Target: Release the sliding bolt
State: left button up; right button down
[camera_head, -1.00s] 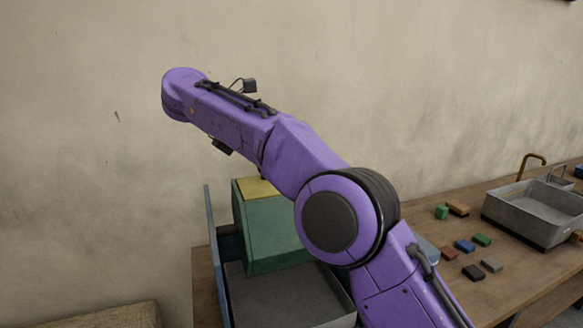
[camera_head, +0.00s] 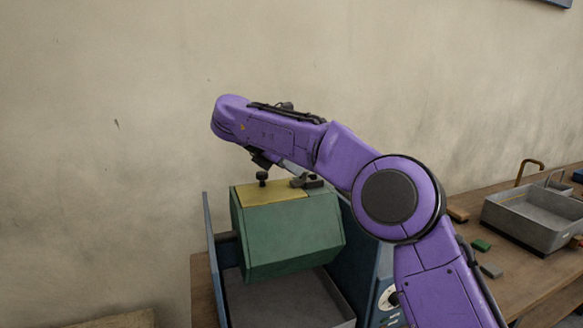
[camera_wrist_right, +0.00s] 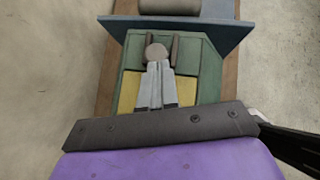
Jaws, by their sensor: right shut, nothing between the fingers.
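A green drum-like housing (camera_head: 290,235) with a yellow top plate (camera_head: 250,194) stands in a blue frame. A dark fitting (camera_head: 312,183) sits at the plate's right end. My right gripper (camera_head: 306,172) is shut and empty, slanting down over the plate to this fitting. In the right wrist view its grey fingers (camera_wrist_right: 156,68) lie together, their tips just at a round brownish knob (camera_wrist_right: 156,51) between two dark rails (camera_wrist_right: 176,50). I cannot tell whether they touch it. My left gripper is out of view.
The blue frame has an upright left panel (camera_head: 211,262) and a right panel (camera_wrist_right: 210,32). A grey tray (camera_head: 275,298) lies under the housing. A grey bin (camera_head: 535,213) and small coloured blocks (camera_head: 481,245) are on the wooden bench to the right.

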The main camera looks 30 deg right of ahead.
aim_at(304, 182)
jog(key=shift+s+d+f+b, duration=0.15)
jog(key=shift+d+b, duration=0.2)
jog(key=shift+d, duration=0.25)
jog(key=shift+s+d+f+b, duration=0.1)
jog(key=shift+d+b, duration=0.2)
jog(key=shift+d, duration=0.25)
jog(key=shift+s+d+r, duration=0.1)
jog(key=shift+d+r, duration=0.1)
jog(key=shift+d, duration=0.15)
jog(key=shift+a, duration=0.55)
jog(key=a, duration=0.3)
jog(key=shift+a+r, duration=0.25)
jog(key=p+v, duration=0.2)
jog(key=v, duration=0.7)
jog(key=shift+a, duration=0.15)
jog(key=shift+r, duration=0.1)
